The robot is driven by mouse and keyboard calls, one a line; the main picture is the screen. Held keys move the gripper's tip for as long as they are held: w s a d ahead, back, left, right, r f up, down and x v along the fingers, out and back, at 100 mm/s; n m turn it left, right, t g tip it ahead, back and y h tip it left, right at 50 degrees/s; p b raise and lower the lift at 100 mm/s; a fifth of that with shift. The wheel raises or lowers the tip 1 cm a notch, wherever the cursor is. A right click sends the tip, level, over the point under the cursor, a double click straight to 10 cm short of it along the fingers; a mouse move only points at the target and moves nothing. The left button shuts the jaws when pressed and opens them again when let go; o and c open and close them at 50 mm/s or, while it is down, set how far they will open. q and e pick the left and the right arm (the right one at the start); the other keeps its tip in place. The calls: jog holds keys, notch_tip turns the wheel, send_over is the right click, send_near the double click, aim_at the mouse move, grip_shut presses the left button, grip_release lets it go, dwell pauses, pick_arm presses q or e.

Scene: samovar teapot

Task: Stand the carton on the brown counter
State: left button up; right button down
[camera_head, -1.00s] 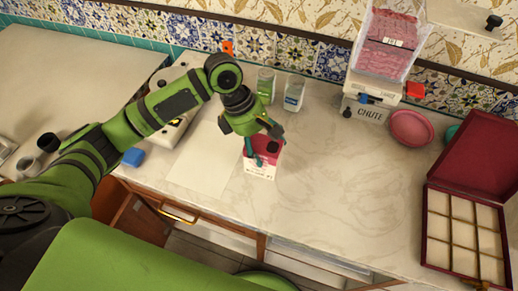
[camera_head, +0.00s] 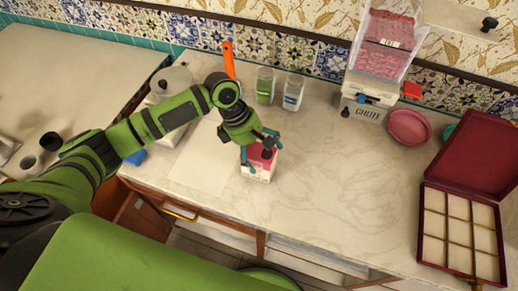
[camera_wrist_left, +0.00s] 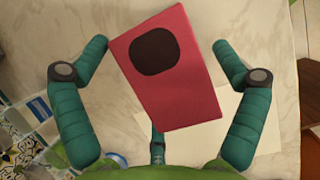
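The carton (camera_head: 258,168) stands upright on the cream marble counter, with a red top and a paler lower front. In the left wrist view the carton's red top (camera_wrist_left: 160,98) with a dark oval patch lies between my fingers. My left gripper (camera_head: 262,152) is at the carton's top from above. It is open: its teal fingers straddle the carton, with gaps visible at both sides in the left wrist view. My right gripper is in neither view. No surface is clearly brown; a beige-grey countertop (camera_head: 75,75) lies at the far left.
A white sheet (camera_head: 200,168) lies left of the carton. Two glass jars (camera_head: 265,85) (camera_head: 293,92) stand behind it. A chute dispenser (camera_head: 367,108), pink bowl (camera_head: 409,127) and open red compartment box (camera_head: 460,225) are at right. The counter between is clear.

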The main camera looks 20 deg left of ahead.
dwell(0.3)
pick_arm(q)
jog(key=b+v, duration=0.1)
jog(key=v, duration=1.1)
jog(key=shift+b, duration=0.35)
jog(key=shift+r, duration=0.15)
dwell(0.7)
